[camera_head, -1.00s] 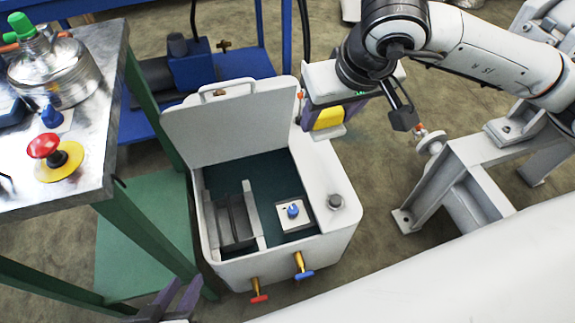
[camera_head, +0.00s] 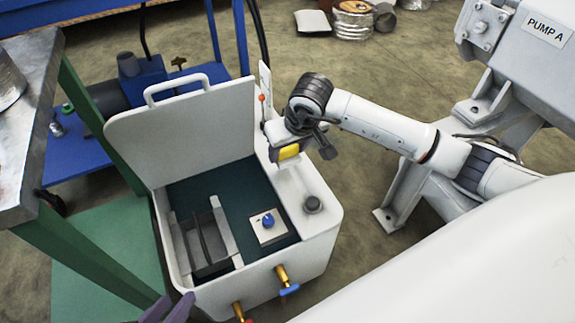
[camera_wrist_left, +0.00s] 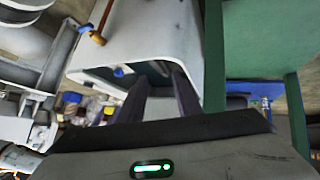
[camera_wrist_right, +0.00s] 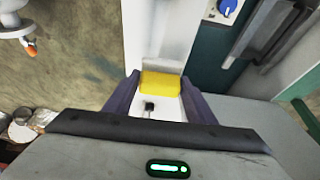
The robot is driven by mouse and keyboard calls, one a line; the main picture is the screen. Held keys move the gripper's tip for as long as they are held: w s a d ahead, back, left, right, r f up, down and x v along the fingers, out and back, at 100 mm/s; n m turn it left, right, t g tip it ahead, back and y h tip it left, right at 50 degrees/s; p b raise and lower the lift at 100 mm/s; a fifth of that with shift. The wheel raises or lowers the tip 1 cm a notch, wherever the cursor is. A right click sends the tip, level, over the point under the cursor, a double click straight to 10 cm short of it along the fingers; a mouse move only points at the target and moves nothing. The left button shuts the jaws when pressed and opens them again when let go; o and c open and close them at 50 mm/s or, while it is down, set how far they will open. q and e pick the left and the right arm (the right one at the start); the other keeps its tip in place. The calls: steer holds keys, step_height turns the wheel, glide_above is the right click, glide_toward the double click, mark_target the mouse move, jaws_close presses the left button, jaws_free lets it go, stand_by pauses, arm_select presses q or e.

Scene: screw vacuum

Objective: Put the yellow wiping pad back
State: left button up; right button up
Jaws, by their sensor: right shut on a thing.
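The yellow wiping pad (camera_head: 289,152) is at my right gripper (camera_head: 288,141), by the back right ledge of the white box. In the right wrist view the pad (camera_wrist_right: 161,83) sits between the fingers of my right gripper (camera_wrist_right: 160,86), with white surfaces behind and below it. My right gripper is shut on the pad. I cannot tell whether the pad touches the ledge. My left gripper (camera_head: 168,308) shows only its fingers at the bottom of the head view. In the left wrist view its fingers (camera_wrist_left: 159,80) stand apart with nothing between them, facing the box front.
The white box (camera_head: 325,232) has its lid (camera_head: 180,130) raised. Inside are a grey slotted holder (camera_head: 202,245) and a blue knob (camera_head: 268,220). Red and blue valves stick out in front. A green-framed metal table (camera_head: 25,120) stands left, and grey pump supports (camera_head: 415,180) right.

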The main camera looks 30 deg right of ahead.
mark_target(289, 159)
step_height(289, 159, down, 4)
steer(key=shift+f+b, duration=0.25)
steer(key=shift+b, duration=0.5)
steer(key=shift+r, duration=0.15)
steer(key=shift+f, duration=0.25)
steer(key=o, duration=0.9)
arm_select(q)
steer(key=shift+w+d+r+t+h, duration=0.15)
steer(key=shift+d+r+t+h, duration=0.2)
steer(key=shift+d+r, duration=0.35)
arm_select(e)
steer(key=shift+o, duration=0.2)
arm_select(q)
steer(key=shift+a+r, duration=0.1)
steer(key=shift+a, duration=0.05)
